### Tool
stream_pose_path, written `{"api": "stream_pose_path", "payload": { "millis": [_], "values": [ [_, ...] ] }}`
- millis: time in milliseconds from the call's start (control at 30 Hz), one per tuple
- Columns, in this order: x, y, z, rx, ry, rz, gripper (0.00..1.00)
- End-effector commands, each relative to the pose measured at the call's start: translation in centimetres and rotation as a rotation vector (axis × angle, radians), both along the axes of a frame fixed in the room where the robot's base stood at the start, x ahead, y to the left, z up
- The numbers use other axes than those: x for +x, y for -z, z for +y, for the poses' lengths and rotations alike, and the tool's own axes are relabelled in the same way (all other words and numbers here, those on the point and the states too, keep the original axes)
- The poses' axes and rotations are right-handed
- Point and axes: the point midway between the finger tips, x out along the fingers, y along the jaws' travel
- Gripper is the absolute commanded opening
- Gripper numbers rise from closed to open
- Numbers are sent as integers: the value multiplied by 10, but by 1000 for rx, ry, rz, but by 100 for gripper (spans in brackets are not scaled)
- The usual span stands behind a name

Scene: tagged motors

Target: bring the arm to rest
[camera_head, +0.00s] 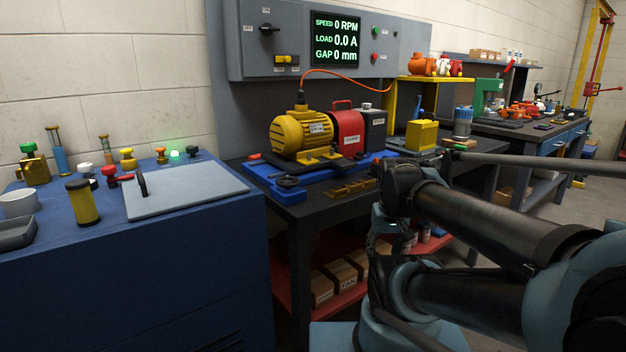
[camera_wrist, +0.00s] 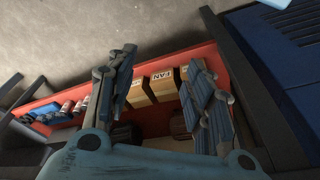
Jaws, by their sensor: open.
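My gripper (camera_wrist: 161,85) shows in the wrist view with its two blue-grey fingers spread apart and nothing between them. It points down toward a red lower shelf (camera_wrist: 62,100) with cardboard boxes, one marked FAN (camera_wrist: 163,84). The fingers overlap the boxes in the picture, but I cannot tell how far away they are. In the head view my arm (camera_head: 480,225) is folded in front of the workbench at the right. The gripper's fingertips are hard to make out there.
A bench (camera_head: 277,205) carries a yellow motor (camera_head: 300,133) and a red unit (camera_head: 346,131) on a blue base. The panel screen (camera_head: 336,38) reads 0 RPM, 0.0 A, 0 mm. A blue cabinet (camera_head: 130,275) stands left. Open floor (camera_head: 560,210) shows behind my arm.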

Motion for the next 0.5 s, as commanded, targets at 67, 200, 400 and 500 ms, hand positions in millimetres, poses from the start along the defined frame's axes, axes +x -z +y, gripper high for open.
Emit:
{"api": "stream_pose_path", "payload": {
  "millis": [67, 200, 400, 500],
  "values": [
    [-6, 8, 0, 1, -9, 2, 48],
    [-9, 12, 1, 3, -16, 3, 48],
    [-9, 12, 1, 3, -16, 3, 48],
    [-9, 12, 1, 3, -16, 3, 48]
  ]
}}
